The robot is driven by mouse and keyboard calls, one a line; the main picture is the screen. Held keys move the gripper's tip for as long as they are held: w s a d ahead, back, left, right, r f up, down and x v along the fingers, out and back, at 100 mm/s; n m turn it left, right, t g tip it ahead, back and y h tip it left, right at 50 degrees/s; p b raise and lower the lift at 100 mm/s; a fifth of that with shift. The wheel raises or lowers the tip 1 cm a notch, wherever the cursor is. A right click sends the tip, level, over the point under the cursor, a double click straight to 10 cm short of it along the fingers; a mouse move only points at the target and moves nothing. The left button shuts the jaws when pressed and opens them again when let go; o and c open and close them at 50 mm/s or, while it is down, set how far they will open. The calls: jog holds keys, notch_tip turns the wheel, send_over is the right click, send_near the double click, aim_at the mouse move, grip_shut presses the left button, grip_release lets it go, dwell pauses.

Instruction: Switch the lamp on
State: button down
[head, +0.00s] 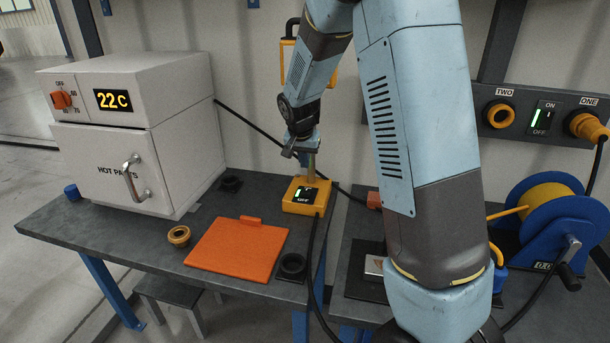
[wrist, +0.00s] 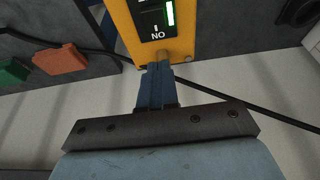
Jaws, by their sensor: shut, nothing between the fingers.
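The lamp has a yellow base (head: 305,196) at the back right of the grey bench, with a post rising from it. A yellow frame (head: 288,60), probably the lamp's head, is mostly hidden behind my arm. The base carries a dark rocker switch (head: 306,195) with a green strip and the word OFF. In the wrist view the switch (wrist: 152,15) is cut by the top edge, with I and ON upside down. My gripper (wrist: 158,66) is shut and empty, its tips at the near edge of the yellow box. I cannot tell whether they touch. In the head view my gripper (head: 290,153) is above the base.
A white HOT PARTS oven (head: 100,160) showing 22C stands left. A wall panel (head: 545,112) and a blue reel (head: 545,215) are right. Black cables run near the lamp.

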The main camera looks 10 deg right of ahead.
notch_tip(320, 180, up, 5)
jog(key=shift+s+a+r, duration=0.1)
jog(key=shift+s+r, duration=0.05)
jog(key=shift+r, duration=0.05)
dwell(0.4)
jog(key=s+d+r+n+t+y, duration=0.1)
jog(key=s+d+r, duration=0.1)
jog(key=s+r, duration=0.55)
jog(key=s+d+r+n, duration=0.2)
jog(key=s+r, duration=0.3)
jog(key=s, duration=0.6)
jog(key=s+n+t, duration=0.1)
jog(key=s+n, duration=0.1)
jog(key=s, duration=1.5)
jog(key=shift+s+d+r+y, duration=0.2)
jog(key=shift+d+r+y, duration=0.15)
jog(key=shift+r+y, duration=0.1)
jog(key=c, duration=1.8)
grip_release()
